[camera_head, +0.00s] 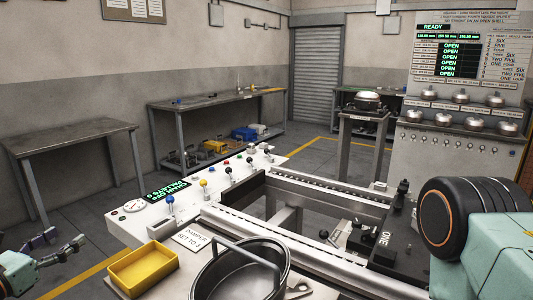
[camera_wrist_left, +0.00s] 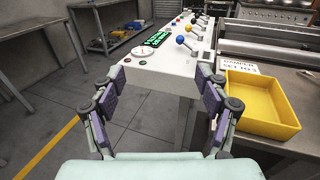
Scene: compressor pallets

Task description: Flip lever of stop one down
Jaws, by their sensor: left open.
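A black block marked ONE (camera_head: 386,238) sits on the conveyor at the right of the head view; which of its parts is a lever I cannot tell. A white control panel (camera_head: 145,222) carries several ball-topped levers, including a blue-knobbed lever (camera_head: 170,201) nearest its gauge and a yellow-knobbed lever (camera_head: 203,184) beyond it. In the left wrist view the blue-knobbed lever (camera_wrist_left: 181,40) stands upright or slightly tilted, ahead of my gripper. My left gripper (camera_head: 62,241) is open and empty, left of the panel and apart from it; its spread fingers (camera_wrist_left: 160,88) show in the wrist view. My right gripper is not in view.
A conveyor rail (camera_head: 320,190) runs behind. Steel tables (camera_head: 70,135) line the left wall. The floor left of the panel is clear.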

